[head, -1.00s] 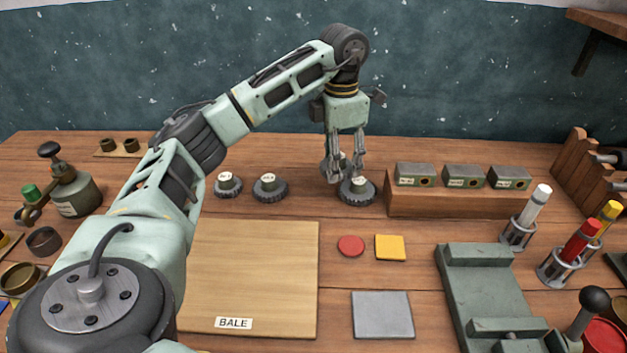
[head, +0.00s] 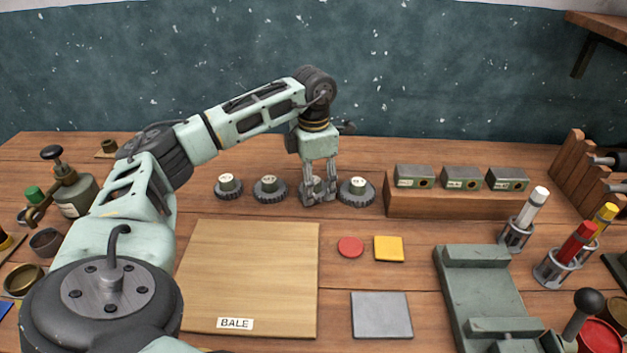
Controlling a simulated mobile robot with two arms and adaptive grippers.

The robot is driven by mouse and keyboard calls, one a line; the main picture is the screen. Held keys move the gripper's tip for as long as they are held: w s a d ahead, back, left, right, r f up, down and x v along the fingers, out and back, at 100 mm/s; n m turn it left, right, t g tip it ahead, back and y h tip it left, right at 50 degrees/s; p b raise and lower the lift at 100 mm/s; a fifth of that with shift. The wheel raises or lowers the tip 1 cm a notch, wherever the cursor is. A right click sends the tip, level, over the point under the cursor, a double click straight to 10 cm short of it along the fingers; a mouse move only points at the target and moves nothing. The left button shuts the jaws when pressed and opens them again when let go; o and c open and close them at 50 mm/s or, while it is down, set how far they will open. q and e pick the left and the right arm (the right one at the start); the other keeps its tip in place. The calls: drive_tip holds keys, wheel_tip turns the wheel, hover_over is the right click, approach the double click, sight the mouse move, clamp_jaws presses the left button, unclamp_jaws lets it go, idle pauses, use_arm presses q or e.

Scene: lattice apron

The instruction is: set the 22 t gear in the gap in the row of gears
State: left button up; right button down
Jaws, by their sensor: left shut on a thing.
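My left gripper (head: 320,198) points down between the second and right gears, shut on the 22 t gear (head: 308,188). The fingers hide much of that gear. It looks level with its neighbours and at bench height, but I cannot tell whether it is fully seated or its teeth mesh. The hub labels are too small to read. My right gripper is out of view.
A wooden block (head: 455,206) with several grey labelled blocks stands just right of the row. In front lie a BALE board (head: 250,275), a red disc (head: 350,247), a yellow square (head: 389,249) and a grey plate (head: 381,315).

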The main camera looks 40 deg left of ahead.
sight(314, 180)
use_arm(q)
drive_tip(key=shift+f, duration=0.1)
drive_tip(key=o, duration=1.6)
drive_tip(key=shift+c, duration=0.2)
wheel_tip(314, 180, up, 12)
